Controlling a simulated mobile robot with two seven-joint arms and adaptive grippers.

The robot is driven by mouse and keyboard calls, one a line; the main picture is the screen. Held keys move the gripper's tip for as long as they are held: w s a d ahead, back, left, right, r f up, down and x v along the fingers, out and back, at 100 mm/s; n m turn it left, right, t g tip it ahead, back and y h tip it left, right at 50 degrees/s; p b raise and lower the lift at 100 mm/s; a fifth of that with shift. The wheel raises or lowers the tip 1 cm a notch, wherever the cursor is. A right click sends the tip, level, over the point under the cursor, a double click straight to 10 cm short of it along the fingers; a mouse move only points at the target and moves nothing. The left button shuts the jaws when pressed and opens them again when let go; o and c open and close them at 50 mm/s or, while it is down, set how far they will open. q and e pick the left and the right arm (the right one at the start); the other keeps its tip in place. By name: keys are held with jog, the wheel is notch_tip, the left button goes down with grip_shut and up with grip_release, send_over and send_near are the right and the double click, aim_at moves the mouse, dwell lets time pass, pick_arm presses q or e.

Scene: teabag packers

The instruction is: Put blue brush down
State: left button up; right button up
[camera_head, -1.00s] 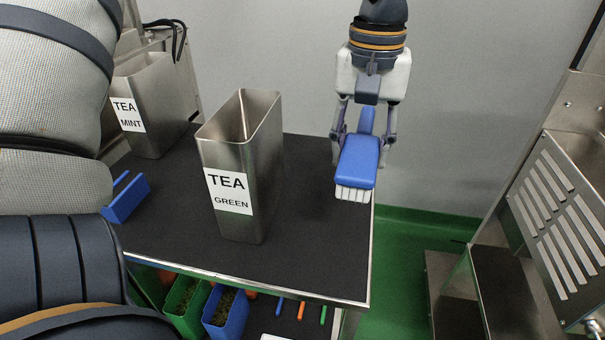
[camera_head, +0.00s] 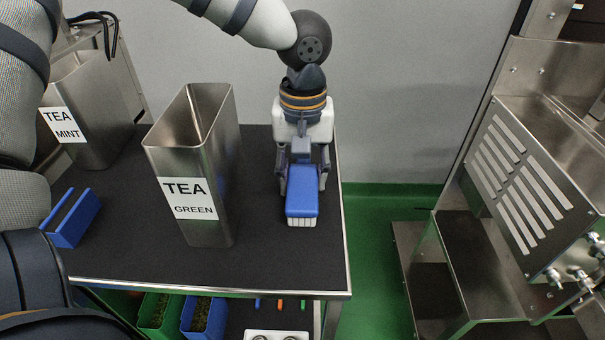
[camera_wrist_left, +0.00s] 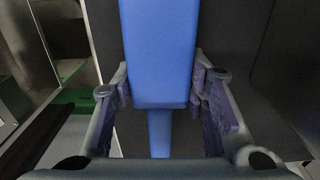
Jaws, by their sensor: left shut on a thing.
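The blue brush (camera_head: 302,192) has a flat blue back and white bristles at its front end. My left gripper (camera_head: 302,180) is shut on it at the right side of the dark table top (camera_head: 270,262). The bristles point towards the front of the table. The left wrist view shows the brush (camera_wrist_left: 158,50) between the two fingers of the gripper (camera_wrist_left: 160,92), with its narrower handle towards the palm. I cannot tell whether the brush touches the table. My right gripper is not in view.
A steel TEA GREEN bin (camera_head: 205,160) stands left of the brush. A TEA MINT bin (camera_head: 85,110) and a blue holder (camera_head: 72,218) are farther left. The table's right edge is close to the brush. Green and blue boxes (camera_head: 203,315) sit below.

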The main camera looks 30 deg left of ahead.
aim_at(303, 171)
pick_arm(q)
jog(key=shift+f, duration=0.2)
jog(key=o, duration=1)
jog(key=shift+r, duration=0.15)
notch_tip(303, 171, up, 12)
